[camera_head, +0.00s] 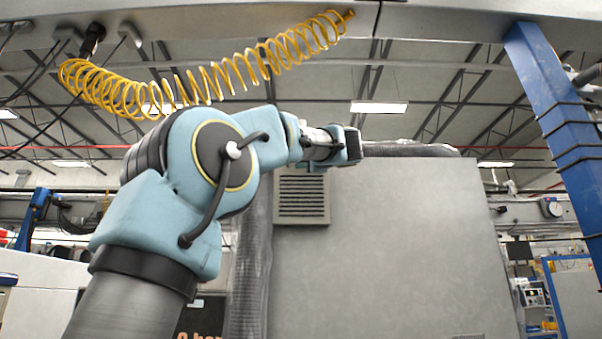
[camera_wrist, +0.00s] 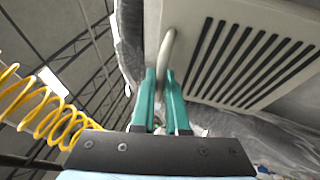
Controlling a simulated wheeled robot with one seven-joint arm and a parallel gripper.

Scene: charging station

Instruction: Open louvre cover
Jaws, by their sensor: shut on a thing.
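The louvre cover (camera_head: 302,198) is a grey-beige square panel with dark horizontal slots, on the upper left of a large grey cabinet face. It fills the upper right of the wrist view (camera_wrist: 245,60), where its slots run diagonally. A curved, light-coloured handle (camera_wrist: 167,48) stands out from the cover's plain border. My gripper (camera_wrist: 160,75) has two green fingers, and they are shut on the handle's near end. In the head view my arm hides the cover's top edge and the handle, and the fingers cannot be made out there.
The large grey cabinet (camera_head: 400,240) fills the centre right, with a grey wrapped column (camera_head: 250,275) at its left edge. A yellow coiled hose (camera_head: 215,82) hangs overhead. A blue post (camera_head: 555,95) stands at the right. Open air lies left of the cover in the wrist view.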

